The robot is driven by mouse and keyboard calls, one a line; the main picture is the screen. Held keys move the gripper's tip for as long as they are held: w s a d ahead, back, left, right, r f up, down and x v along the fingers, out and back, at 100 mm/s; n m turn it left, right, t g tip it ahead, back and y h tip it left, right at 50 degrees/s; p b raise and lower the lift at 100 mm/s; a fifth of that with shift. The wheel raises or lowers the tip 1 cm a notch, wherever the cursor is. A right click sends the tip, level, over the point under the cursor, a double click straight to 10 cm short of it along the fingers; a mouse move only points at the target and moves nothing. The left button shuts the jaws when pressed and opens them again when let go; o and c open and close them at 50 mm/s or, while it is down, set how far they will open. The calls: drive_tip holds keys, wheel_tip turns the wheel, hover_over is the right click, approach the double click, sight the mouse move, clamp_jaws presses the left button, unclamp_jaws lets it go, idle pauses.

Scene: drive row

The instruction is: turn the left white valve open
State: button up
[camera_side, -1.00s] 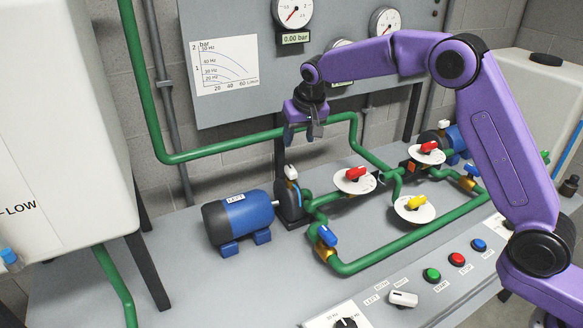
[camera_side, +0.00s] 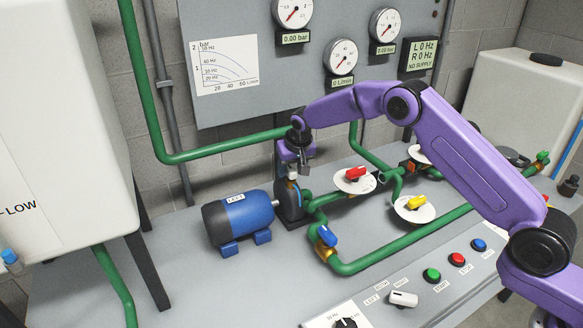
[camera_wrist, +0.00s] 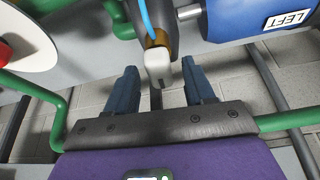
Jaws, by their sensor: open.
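The left white valve is a small white lever (camera_wrist: 158,68) on top of the left pump, with a brass-coloured fitting under it in the wrist view. In the side view only a bit of the white lever (camera_side: 292,176) shows below my gripper (camera_side: 298,168). In the wrist view my gripper (camera_wrist: 160,72) is open, with one dark blue finger on each side of the lever. Gaps show between lever and fingers on both sides. The depth of the fingers around it is hard to tell. The blue pump motor (camera_side: 239,217) is labelled LEFT.
A red valve (camera_side: 355,174) and a yellow valve (camera_side: 417,202) on white discs stand to the right, with a blue valve (camera_side: 327,236) in front, on green pipes. A gauge panel (camera_side: 290,80) stands behind. The bench front left is clear.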

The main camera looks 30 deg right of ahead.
clamp_jaws()
drive_tip(key=shift+n+y, duration=0.3)
drive_tip(key=shift+n, duration=0.4)
drive_tip(key=shift+f, duration=0.1)
unclamp_jaws()
